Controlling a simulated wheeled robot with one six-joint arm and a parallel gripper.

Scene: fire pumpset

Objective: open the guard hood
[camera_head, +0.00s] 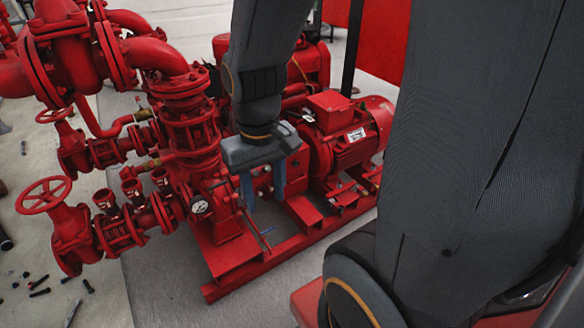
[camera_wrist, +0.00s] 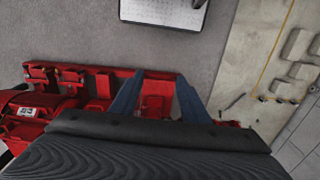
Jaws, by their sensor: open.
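My gripper (camera_head: 264,188) hangs over the red pumpset, its two blue fingers pointing down and apart, with nothing held between them. In the wrist view my gripper (camera_wrist: 157,92) shows its blue fingers on either side of a red part of the pumpset. A red boxy housing, which looks like the guard hood (camera_head: 294,172), sits between the pump and the motor (camera_head: 347,133). My gripper and wrist hide part of it. I cannot tell whether the fingers touch it, nor make out its hinge or handle.
Red valves and pipes with a handwheel (camera_head: 43,195) and a pressure gauge (camera_head: 200,206) stand left of my gripper. The red base frame (camera_head: 262,258) runs along the floor. Small dark loose parts (camera_head: 40,287) lie at lower left. Grey floor in front is clear.

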